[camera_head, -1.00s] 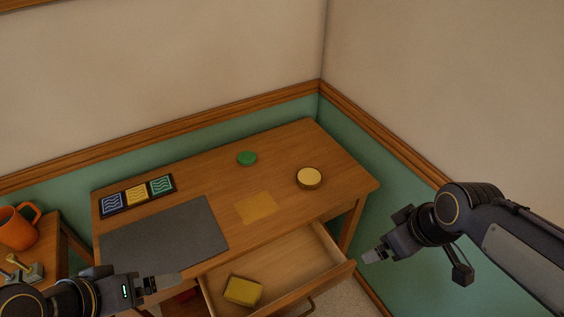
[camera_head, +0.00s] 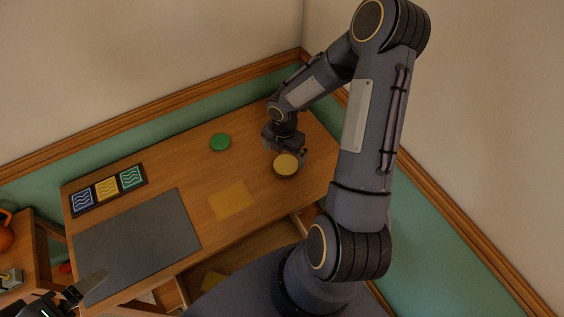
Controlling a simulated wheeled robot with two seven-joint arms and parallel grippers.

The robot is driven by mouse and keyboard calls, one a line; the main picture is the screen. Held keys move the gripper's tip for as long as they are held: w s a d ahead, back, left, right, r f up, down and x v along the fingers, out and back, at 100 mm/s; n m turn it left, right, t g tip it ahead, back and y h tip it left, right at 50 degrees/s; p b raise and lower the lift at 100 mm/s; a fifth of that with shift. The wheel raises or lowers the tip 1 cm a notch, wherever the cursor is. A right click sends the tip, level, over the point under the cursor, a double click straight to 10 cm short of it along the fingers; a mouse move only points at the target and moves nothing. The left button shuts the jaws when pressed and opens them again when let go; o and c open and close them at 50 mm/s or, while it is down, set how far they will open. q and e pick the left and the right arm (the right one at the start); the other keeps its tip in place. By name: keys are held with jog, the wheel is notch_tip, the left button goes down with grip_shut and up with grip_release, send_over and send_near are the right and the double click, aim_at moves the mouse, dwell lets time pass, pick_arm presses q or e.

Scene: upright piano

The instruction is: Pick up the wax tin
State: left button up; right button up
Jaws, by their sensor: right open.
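The wax tin (camera_head: 286,165) is a round, dark-sided tin with a pale yellow top, standing upright on the right part of the wooden desk. My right gripper (camera_head: 285,151) is open and points down just behind the tin, with its fingers close to the tin's far rim. I cannot tell if they touch it. My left gripper (camera_head: 84,290) is at the bottom left, over the front of the desk, partly cut off by the frame. Its jaw gap is not clear.
A green round disc (camera_head: 220,142) lies left of the tin. A yellow square (camera_head: 228,200), a grey mat (camera_head: 138,245) and a strip of three wave tiles (camera_head: 107,189) are on the desk. The open drawer (camera_head: 262,243) is partly hidden by my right arm.

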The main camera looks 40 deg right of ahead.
aim_at(286, 164)
jog(key=f, duration=0.5)
jog(key=shift+s+d, duration=0.2)
jog(key=shift+s, duration=0.1)
jog(key=c, duration=1.1)
